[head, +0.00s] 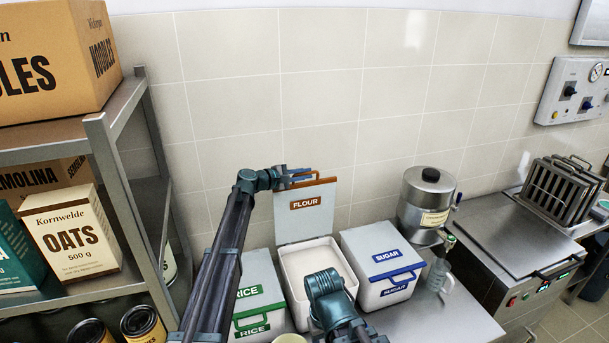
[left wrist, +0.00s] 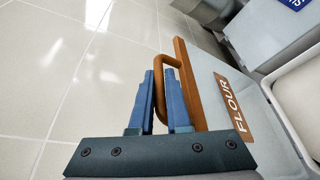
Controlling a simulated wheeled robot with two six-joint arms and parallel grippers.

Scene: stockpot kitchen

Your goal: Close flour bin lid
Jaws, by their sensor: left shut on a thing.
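The flour bin (head: 318,277) is a white box on the counter, open at the top, with pale contents showing. Its grey lid (head: 304,222) stands upright behind the opening, with a brown FLOUR label; it also shows in the left wrist view (left wrist: 207,75). My left gripper (head: 299,175) is at the lid's top edge. In the left wrist view its fingers (left wrist: 162,78) are shut on the brown lid handle (left wrist: 160,61). A teal part of my right arm stands in front of the bin and hides part of it; its fingers do not show.
The rice bin (head: 259,285) is left of the flour bin and the sugar bin (head: 382,246) is right, both closed. A metal dispenser (head: 425,203) stands farther right. A metal shelf (head: 124,178) is at the left. The tiled wall is close behind the lid.

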